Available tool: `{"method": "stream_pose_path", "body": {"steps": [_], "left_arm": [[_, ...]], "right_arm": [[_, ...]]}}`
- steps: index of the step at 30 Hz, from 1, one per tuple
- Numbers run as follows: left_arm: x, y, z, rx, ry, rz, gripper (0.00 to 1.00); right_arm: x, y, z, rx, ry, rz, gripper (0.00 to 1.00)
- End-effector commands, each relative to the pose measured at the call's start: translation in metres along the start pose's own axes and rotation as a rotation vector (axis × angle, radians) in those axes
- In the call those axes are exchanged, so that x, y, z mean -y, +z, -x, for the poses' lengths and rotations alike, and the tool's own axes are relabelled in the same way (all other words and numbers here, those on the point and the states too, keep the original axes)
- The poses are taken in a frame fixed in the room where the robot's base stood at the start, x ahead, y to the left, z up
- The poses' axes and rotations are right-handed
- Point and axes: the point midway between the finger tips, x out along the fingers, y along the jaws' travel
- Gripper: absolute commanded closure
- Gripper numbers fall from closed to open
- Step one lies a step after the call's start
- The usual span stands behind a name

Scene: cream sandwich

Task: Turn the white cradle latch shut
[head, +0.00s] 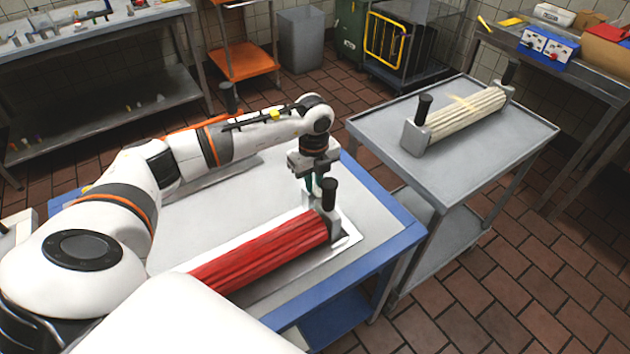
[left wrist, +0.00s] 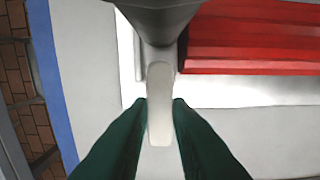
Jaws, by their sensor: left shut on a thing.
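A pale, narrow latch lever (left wrist: 160,118) stands between my green fingers in the left wrist view, at the end of the grey cradle that holds the red ribbed bundle (head: 262,252). My left gripper (head: 316,190) is shut on this lever, and its fingertips (left wrist: 161,101) touch both sides. The black knob (head: 329,194) of this cradle end stands just right of the gripper. In the head view the lever is mostly hidden by my fingers. A second cradle, with a cream bundle (head: 466,113), stands apart on the grey cart. My right gripper is out of view.
The red bundle's cradle sits on a white board (head: 345,243) on a blue-edged table (head: 400,236). Another black knob (head: 228,96) shows behind my left arm. The grey cart (head: 530,133) stands close at the right. Bare tabletop lies left of the red bundle.

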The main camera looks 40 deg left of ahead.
Motion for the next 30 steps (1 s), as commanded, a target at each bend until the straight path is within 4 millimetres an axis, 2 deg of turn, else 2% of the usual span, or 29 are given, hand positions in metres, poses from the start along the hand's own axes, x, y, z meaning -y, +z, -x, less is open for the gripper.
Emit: {"method": "stream_pose_path", "body": {"steps": [8, 9, 12, 13, 23, 26, 30], "left_arm": [[0.0, 0.0, 0.001, -0.001, 0.0, -0.012, 1.0], [0.0, 0.0, 0.001, -0.001, 0.0, -0.012, 0.79], [0.0, 0.0, 0.001, -0.001, 0.0, -0.011, 0.62], [0.0, 0.0, 0.001, -0.001, 0.0, -0.011, 0.6], [0.0, 0.0, 0.004, -0.001, 0.001, -0.01, 0.6], [-0.001, -0.001, 0.015, -0.001, 0.004, -0.01, 0.6], [-0.001, -0.001, 0.041, -0.002, 0.006, -0.009, 0.6]], "right_arm": [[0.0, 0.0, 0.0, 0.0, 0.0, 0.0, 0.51], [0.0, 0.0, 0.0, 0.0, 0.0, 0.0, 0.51], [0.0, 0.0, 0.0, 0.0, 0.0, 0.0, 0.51], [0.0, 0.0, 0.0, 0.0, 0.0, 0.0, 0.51], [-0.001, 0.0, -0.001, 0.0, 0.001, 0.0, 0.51], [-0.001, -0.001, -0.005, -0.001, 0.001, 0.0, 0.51], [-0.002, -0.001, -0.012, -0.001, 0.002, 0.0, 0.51]]}}
